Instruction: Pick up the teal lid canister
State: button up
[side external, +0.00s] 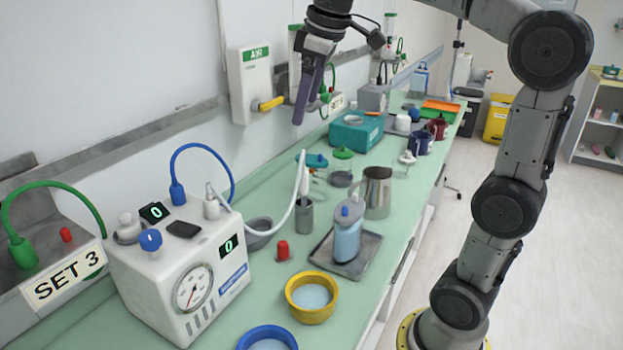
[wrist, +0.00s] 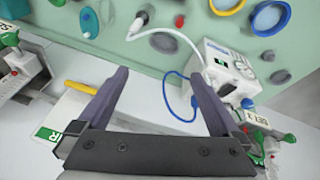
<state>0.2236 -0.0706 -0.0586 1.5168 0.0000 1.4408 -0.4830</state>
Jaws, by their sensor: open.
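Small lidded canisters stand together mid-counter in the side external view. One has a green-teal lid (side external: 342,153) above a grey body, and a blue lid (side external: 317,161) with a teal edge beside it sits just to its left. I cannot tell for sure which is the teal lid canister. My gripper (side external: 300,118) is high above the back of the counter near the wall, apart from the canisters. In the wrist view its fingers (wrist: 160,75) are spread with nothing between them.
A white machine (side external: 180,265) with a gauge and blue hose stands at front left. A blue bottle (side external: 348,235) stands on a metal tray (side external: 365,252). A steel jug (side external: 377,190), yellow bowl (side external: 311,313) and teal box (side external: 355,136) surround the canisters. A wall-mounted AIR unit (side external: 250,82) is beside my gripper.

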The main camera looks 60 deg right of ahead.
jog(key=w+d+f+g, duration=0.1)
jog(key=w+d+f, duration=0.1)
jog(key=w+d, duration=0.6)
jog(key=m+g, duration=0.2)
send_over(312, 170)
jog(key=w+a, duration=0.2)
notch_tip(312, 170, down, 8)
jog(key=shift+m+g+y, duration=0.3)
jog(key=shift+m+y, duration=0.1)
jog(key=shift+m, duration=0.1)
jog(key=d+f, duration=0.4)
jog(key=f, duration=0.1)
jog(key=shift+s+d+f, duration=0.1)
jog(key=shift+d+f, duration=0.05)
jog(key=shift+f, duration=0.2)
jog(key=shift+s+d+f, duration=0.15)
jog(key=shift+d+f, duration=0.05)
jog(key=shift+f, duration=0.1)
notch_tip(312, 170, down, 13)
jog(key=shift+f, duration=0.1)
jog(key=c, duration=1.5)
